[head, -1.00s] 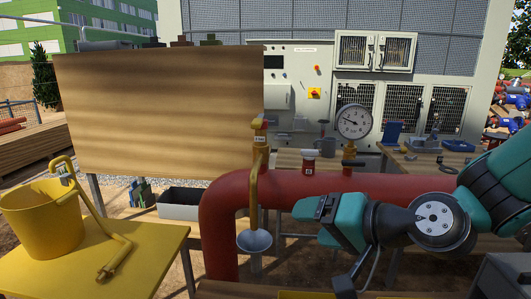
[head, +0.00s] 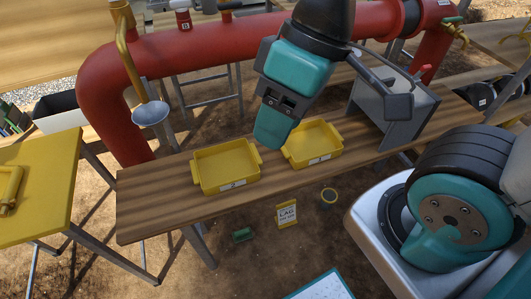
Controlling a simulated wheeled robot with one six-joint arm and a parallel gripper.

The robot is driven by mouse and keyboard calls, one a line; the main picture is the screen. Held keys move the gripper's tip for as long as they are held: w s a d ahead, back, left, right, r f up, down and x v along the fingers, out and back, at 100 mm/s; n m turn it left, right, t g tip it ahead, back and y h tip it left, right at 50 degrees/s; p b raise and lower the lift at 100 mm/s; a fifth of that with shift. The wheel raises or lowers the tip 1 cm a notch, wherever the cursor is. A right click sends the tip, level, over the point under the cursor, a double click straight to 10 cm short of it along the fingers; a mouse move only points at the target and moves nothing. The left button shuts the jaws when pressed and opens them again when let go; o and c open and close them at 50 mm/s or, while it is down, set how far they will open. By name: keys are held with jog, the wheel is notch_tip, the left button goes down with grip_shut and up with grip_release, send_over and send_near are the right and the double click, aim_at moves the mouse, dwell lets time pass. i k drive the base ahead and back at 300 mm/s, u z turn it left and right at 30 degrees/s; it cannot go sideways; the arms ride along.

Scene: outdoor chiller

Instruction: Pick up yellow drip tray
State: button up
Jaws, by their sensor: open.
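Two empty yellow drip trays with side handles sit on a wooden bench. The left tray (head: 225,165) has a white label on its front that seems to read 2. The right tray (head: 313,143) has a similar label, too small to read. My gripper (head: 273,128) is teal and black and points down. In the picture it is between the two trays, overlapping the left edge of the right one. It is open with nothing seen in it. Its height above the bench and any contact with a tray cannot be told.
The wooden bench (head: 150,205) is bare at its left end. A red pipe (head: 190,55) runs behind it. A grey box (head: 392,110) stands right of the trays. A yellow table (head: 45,180) is at left. A sign card (head: 287,214) is on the ground in front.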

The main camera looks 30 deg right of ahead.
aim_at(224, 167)
jog(key=u, duration=1.9)
jog(key=k, duration=0.85)
jog(key=z, duration=1.6)
jog(key=i, duration=0.5)
jog(key=z, duration=0.05)
